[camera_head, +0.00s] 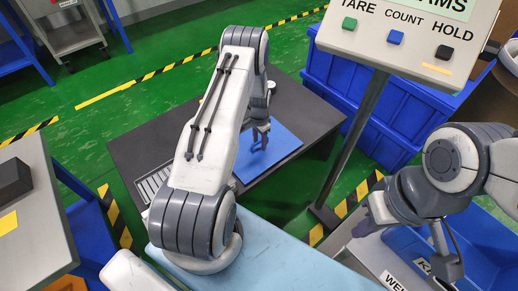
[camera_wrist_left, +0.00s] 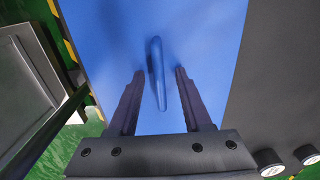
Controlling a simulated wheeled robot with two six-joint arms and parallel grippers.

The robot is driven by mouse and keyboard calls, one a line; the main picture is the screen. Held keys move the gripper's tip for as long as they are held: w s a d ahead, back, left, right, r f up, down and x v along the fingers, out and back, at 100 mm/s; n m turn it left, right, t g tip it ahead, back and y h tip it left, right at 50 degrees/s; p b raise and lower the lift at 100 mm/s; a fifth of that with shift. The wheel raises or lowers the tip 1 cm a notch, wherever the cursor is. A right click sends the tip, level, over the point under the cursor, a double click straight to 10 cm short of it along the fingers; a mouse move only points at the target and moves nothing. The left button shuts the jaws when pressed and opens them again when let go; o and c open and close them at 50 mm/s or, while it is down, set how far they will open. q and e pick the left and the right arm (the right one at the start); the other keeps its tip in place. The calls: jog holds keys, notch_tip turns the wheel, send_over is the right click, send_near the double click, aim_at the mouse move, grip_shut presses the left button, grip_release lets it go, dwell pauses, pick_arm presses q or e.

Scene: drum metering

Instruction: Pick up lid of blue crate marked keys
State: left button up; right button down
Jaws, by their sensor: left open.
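The blue lid (camera_head: 283,143) lies flat on a dark tabletop. Its raised blue handle (camera_wrist_left: 157,72) stands upright in the middle of the left wrist view. My left gripper (camera_head: 262,136) is over the lid. In the left wrist view my left gripper (camera_wrist_left: 153,85) is open, its fingers on either side of the handle's near end, with a gap on both sides. A blue crate (camera_head: 487,247) at the lower right has a white label, partly hidden, starting with what looks like "KE". My right gripper (camera_head: 375,214) is near this crate; its finger opening is unclear.
A scale display (camera_head: 410,40) on a slanted post (camera_head: 352,135) stands right of the dark table (camera_head: 298,101). Large blue bins (camera_head: 385,115) stand behind it. A grey bench (camera_head: 35,225) is at left. Green floor with striped tape lies between.

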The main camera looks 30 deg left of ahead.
pick_arm(q)
jog(key=shift+f, duration=0.15)
grip_shut()
dwell(1.4)
